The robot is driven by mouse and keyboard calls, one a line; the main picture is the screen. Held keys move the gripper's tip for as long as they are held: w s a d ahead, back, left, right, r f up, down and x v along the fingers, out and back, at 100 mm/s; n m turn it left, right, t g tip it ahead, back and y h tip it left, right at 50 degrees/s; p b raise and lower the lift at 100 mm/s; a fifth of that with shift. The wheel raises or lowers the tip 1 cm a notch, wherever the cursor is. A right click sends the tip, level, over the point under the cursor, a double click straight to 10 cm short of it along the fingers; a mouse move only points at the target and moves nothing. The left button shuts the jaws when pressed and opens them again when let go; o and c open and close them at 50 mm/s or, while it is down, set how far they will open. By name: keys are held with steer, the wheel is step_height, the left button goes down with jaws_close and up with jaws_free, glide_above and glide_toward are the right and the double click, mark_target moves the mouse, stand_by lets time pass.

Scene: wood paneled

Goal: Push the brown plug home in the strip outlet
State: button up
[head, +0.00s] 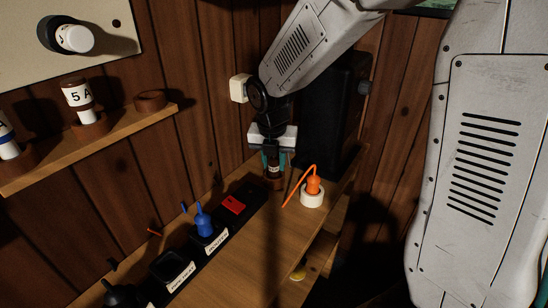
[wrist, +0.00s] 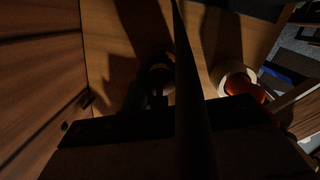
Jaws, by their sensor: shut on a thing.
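My gripper (head: 273,160) points down at the back of the wooden counter, its teal finger pads on either side of a dark brown piece, which I take to be the brown plug (head: 274,168). A brown base shows right under it; I cannot tell whether the plug is clear of it. In the wrist view the plug (wrist: 160,74) is a dark round shape in shadow. The black strip outlet (head: 249,190) runs along the wall, left of and nearer than my gripper. It has a red switch (head: 233,205) and an empty-looking dark socket (head: 172,266).
A blue plug (head: 204,222) sits in the strip. An orange plug (head: 313,185) with its cable stands in a white ring (head: 312,200), close right of my gripper. A wall shelf (head: 100,140) with labelled cylinders is at the left. The counter's middle is bare.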

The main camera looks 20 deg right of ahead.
steer(key=o, duration=1.1)
steer(key=shift+c, duration=0.2)
steer(key=r, duration=0.5)
steer(key=s+r, duration=0.1)
steer(key=r, duration=0.1)
steer(key=shift+a+r, duration=0.35)
steer(key=shift+s+m, duration=0.1)
steer(key=shift+m, duration=0.9)
steer(key=s+d+r+m, duration=0.2)
steer(key=s+m, duration=1.1)
steer(key=s+d+r+m+y, duration=0.1)
steer(key=s+r+m, duration=0.1)
steer(key=s+m, duration=1)
steer(key=shift+s+d+r+m, duration=0.3)
steer(key=shift+s+d+m, duration=0.1)
steer(key=shift+m, duration=0.8)
